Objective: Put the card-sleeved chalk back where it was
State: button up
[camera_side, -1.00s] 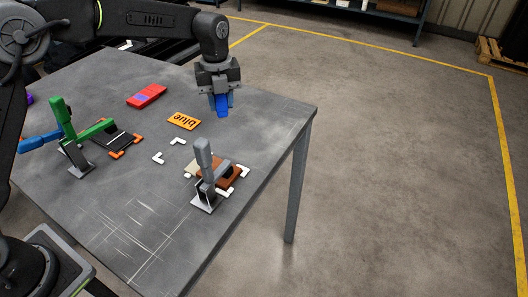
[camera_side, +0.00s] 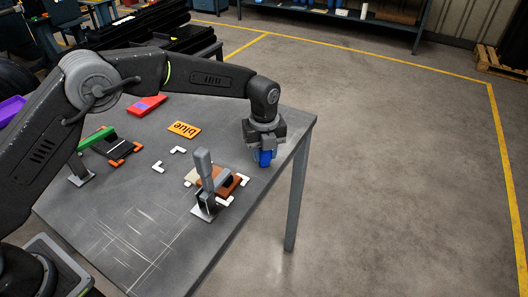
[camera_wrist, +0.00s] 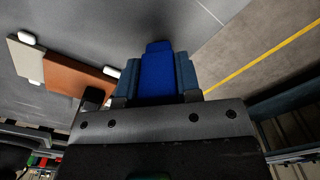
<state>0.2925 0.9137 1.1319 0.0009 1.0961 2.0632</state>
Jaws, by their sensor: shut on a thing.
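My gripper (camera_side: 265,151) is shut on a blue block-like thing (camera_side: 265,159), which points down near the right edge of the grey table (camera_side: 110,215). In the wrist view the blue thing (camera_wrist: 157,75) sits between the two blue-grey fingers. I cannot tell from its look whether it is the card-sleeved chalk; no sleeve can be made out. Its lower end is close to the tabletop, but I cannot tell whether it touches. Two white corner marks (camera_side: 158,166) lie mid-table with bare tabletop between them.
A grey-handled clamp (camera_side: 204,175) stands over brown and tan blocks, left of my gripper.

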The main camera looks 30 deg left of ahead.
jog(key=shift+f, duration=0.25)
jog(key=o, duration=0.9)
jog(key=shift+f, duration=0.1)
notch_tip(320, 180, up, 12)
jog(key=shift+r, duration=0.2)
